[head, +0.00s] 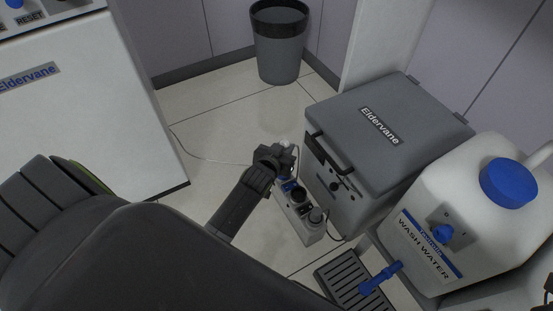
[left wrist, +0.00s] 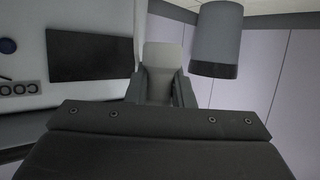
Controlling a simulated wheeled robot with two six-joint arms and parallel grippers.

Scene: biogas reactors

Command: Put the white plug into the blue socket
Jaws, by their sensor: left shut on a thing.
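My left gripper (head: 279,161) is shut on the white plug (head: 287,147), just above the far end of the socket strip. The plug is mostly hidden by the jaws in the head view. In the left wrist view a pale block, the plug (left wrist: 162,56), sits between the two fingers (left wrist: 159,90). A thin pale cord runs left from near the gripper across the floor. The blue socket (head: 290,186) is at the strip's far end, right below the gripper and partly covered by it. I cannot tell whether plug and socket touch.
The grey strip (head: 306,226) lies on the floor with dark round sockets, close beside a grey lidded box (head: 385,125). A wash water canister (head: 470,215) and a black grate (head: 345,280) stand to the right. A bin (head: 280,50) is behind.

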